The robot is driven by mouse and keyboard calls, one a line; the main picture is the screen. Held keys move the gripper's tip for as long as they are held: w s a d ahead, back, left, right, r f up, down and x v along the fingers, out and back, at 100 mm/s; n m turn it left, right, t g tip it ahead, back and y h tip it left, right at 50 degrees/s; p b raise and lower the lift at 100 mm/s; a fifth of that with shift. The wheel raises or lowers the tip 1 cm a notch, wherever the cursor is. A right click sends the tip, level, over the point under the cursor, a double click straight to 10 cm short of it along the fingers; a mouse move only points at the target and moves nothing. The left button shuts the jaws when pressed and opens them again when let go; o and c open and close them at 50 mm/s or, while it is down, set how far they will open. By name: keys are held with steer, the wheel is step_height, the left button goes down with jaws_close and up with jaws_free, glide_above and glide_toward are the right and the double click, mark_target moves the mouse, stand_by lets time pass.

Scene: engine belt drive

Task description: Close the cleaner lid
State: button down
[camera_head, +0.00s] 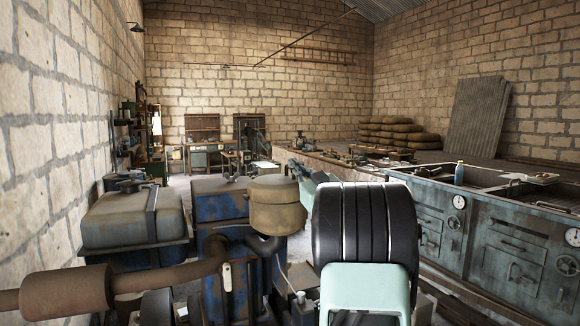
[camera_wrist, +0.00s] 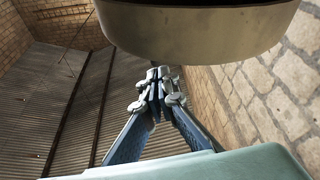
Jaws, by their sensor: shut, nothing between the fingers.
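The cleaner (camera_head: 278,212) is a tan-brown round canister on a pipe near the middle of the head view. Its top looks flat, and I cannot tell how its lid sits. In the wrist view a large round brownish part, likely the cleaner or its lid (camera_wrist: 200,35), fills the top of the picture. My gripper (camera_wrist: 160,76) is shut and empty, its fingertips just below that part's rim in the wrist picture; contact is unclear. In the head view my arm stands right of the cleaner, and the fingertips are hard to make out.
A blue engine body (camera_head: 218,200) and a rusty horizontal exhaust pipe (camera_head: 66,292) lie left of and below the cleaner. A blue-grey workbench (camera_head: 500,245) with gauges runs along the right. Stacked sacks (camera_head: 397,132) lie farther back.

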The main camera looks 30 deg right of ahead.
steer(key=shift+d+f+m, duration=0.2)
steer(key=shift+f+m, duration=0.15)
steer(key=shift+m, duration=0.05)
steer(key=shift+f, duration=0.1)
